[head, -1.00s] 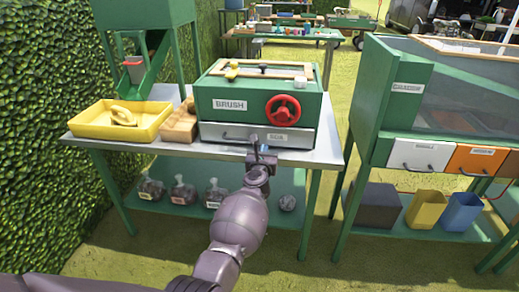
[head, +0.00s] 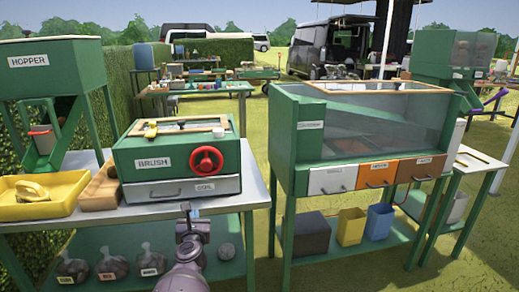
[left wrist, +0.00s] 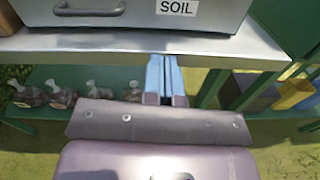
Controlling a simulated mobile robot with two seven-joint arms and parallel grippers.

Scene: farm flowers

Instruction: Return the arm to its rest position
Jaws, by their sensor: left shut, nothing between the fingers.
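My left gripper (head: 190,212) is in front of the near edge of the metal-topped table, below the soil drawer (head: 180,190) of the green brush box (head: 150,162). In the left wrist view its two blue fingers (left wrist: 165,76) are together, with nothing between them. The drawer front marked SOIL (left wrist: 130,14) is beyond the fingertips in that view and looks closed. My left arm comes up from the bottom of the head view. My right gripper is not in view.
Labelled bags (head: 112,262) are on the shelf below. To the right stands a green glazed cabinet (head: 365,125) with drawers and bins under it. Grass lies between the two tables.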

